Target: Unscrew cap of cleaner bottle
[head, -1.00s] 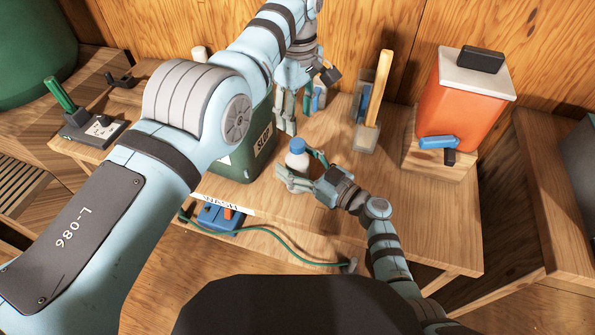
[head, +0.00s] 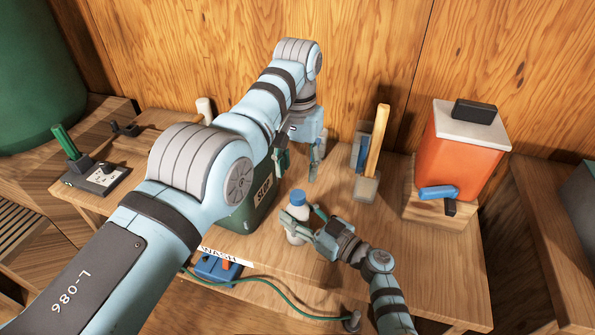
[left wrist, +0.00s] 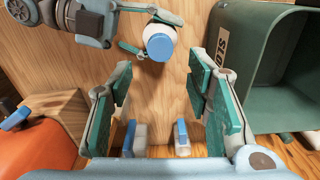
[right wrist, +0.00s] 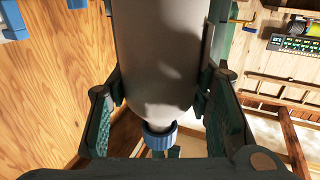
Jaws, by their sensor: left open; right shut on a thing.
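The cleaner bottle (head: 296,226) is white with a blue cap (head: 298,197) and stands roughly upright near the front middle of the table. My right gripper (head: 305,226) is shut on its body, and the body fills the middle of the right wrist view (right wrist: 165,60), with the cap (right wrist: 160,138) below it. My left gripper (head: 298,162) is open and empty, behind and above the bottle, apart from the cap. In the left wrist view the cap (left wrist: 160,46) lies beyond the gap between the open fingers (left wrist: 160,95).
A green bin labelled SLOP (head: 238,218) stands left of the bottle. An orange tank (head: 455,150) with a blue tap (head: 438,192) is at right. A wooden-handled item (head: 377,140) stands behind the bottle. The table (head: 430,260) is clear at front right.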

